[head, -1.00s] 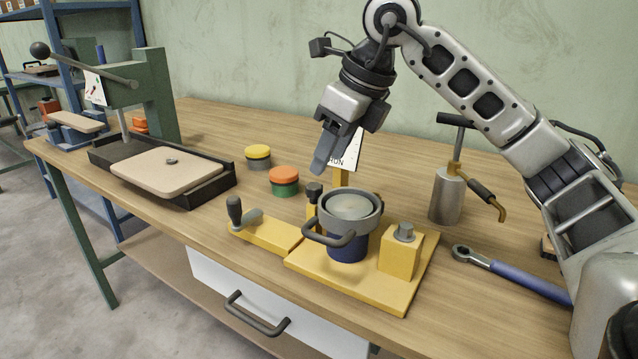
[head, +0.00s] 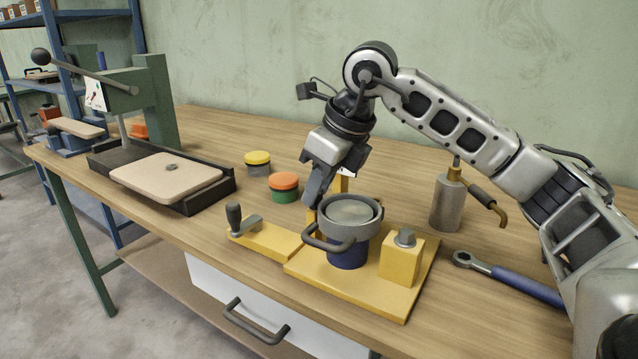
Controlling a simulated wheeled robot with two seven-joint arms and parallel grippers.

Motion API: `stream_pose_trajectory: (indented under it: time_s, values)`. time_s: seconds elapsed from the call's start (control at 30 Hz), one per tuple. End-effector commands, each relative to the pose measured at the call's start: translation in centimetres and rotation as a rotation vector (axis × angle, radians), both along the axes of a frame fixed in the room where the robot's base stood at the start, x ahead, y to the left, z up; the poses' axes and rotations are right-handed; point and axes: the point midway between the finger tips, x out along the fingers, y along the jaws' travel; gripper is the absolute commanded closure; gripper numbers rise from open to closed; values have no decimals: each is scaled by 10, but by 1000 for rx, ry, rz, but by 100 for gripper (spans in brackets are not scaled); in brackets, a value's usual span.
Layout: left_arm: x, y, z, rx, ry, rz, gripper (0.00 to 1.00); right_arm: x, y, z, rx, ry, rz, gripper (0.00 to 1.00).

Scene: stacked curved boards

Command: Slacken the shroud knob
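The yellow fixture (head: 350,279) stands near the front edge of the bench. It holds a dark blue cup (head: 347,256) with a grey ring-shaped shroud (head: 366,229) around its top and a dark curved handle (head: 326,243) at the front left. The small dark knob behind the shroud's left side is now hidden by my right gripper (head: 313,203). That gripper points down, with its fingertips at the knob's place; contact and finger gap cannot be made out. My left gripper is not in view.
A dark crank knob (head: 234,217) stands on the fixture's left arm. Orange (head: 284,187) and yellow-topped tins (head: 257,163) and a press (head: 165,173) are left.

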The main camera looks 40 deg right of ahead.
Motion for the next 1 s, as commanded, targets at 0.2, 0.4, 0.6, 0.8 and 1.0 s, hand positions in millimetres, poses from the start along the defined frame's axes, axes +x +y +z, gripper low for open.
stream_pose_trajectory:
  time_s: [0.2, 0.4, 0.6, 0.8, 1.0]
  values:
    - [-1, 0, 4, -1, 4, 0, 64, 1, -1, 1, 1, 4, 131, 98]
    - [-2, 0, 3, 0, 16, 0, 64, 1, -2, 1, 0, 1, 263, 98]
    - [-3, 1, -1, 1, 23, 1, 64, 1, -2, 1, -1, -2, 275, 98]
    - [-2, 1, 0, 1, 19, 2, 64, 1, -2, 1, -1, -1, 274, 53]
    - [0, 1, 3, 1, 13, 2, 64, 1, -2, 1, 0, -1, 274, 53]
